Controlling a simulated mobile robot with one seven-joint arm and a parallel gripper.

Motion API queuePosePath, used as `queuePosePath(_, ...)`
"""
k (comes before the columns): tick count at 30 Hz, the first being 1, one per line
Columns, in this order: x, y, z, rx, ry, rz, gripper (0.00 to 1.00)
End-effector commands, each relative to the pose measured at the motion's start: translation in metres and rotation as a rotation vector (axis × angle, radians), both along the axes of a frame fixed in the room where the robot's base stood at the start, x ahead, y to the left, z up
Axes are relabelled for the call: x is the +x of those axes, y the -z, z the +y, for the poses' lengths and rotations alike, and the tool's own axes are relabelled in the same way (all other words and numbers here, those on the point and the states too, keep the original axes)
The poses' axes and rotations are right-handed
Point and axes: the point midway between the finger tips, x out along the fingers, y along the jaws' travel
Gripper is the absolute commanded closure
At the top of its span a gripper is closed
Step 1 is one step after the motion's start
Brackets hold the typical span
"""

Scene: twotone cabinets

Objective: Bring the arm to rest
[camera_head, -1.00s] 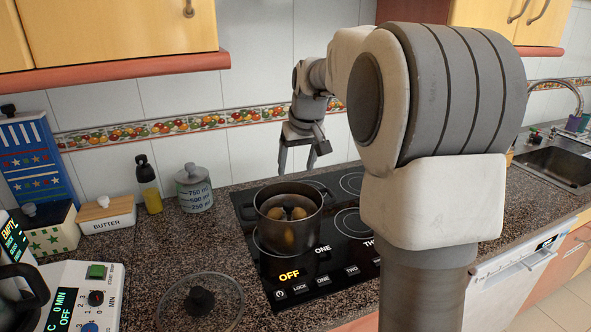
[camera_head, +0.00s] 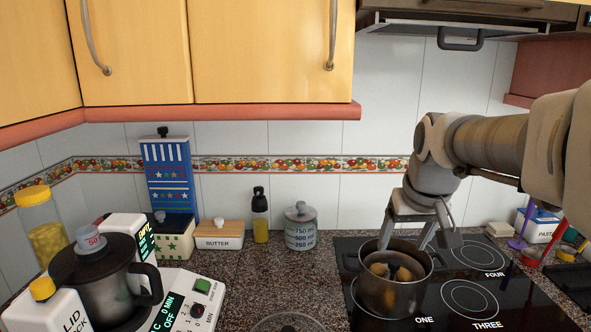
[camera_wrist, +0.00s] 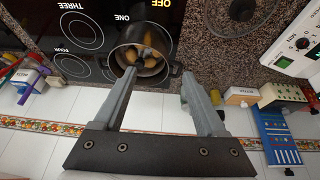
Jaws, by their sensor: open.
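My gripper (camera_head: 408,232) is open and empty, its two fingers pointing down above the back of the stove, close behind the pot in the head view. The wrist view also shows my gripper (camera_wrist: 160,88) with its fingers wide apart and nothing between them. A dark pot (camera_head: 395,290) stands on the black cooktop (camera_head: 470,262), with brownish-yellow food inside. The pot shows in the wrist view (camera_wrist: 167,72) beyond the fingertips. My arm reaches in from the right of the head view.
Upper cabinets (camera_head: 270,55) and a range hood (camera_head: 450,28) hang above. A butter box (camera_head: 219,241), an oil bottle (camera_head: 260,225), a jar (camera_head: 300,232) and a blender (camera_head: 105,285) stand to the left. A glass lid (camera_head: 285,322) lies at the front. Utensils (camera_head: 525,225) are at right.

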Motion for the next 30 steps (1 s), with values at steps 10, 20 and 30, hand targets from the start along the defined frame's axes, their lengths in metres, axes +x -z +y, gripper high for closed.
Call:
queuePosePath(10, -0.097, 0.005, 0.033, 0.001, -0.016, -0.034, 0.26)
queuePosePath(20, -0.17, 0.034, 0.049, 0.018, -0.029, -0.06, 0.26)
queuePosePath(30, -0.189, 0.046, 0.052, 0.025, -0.032, -0.065, 0.26)
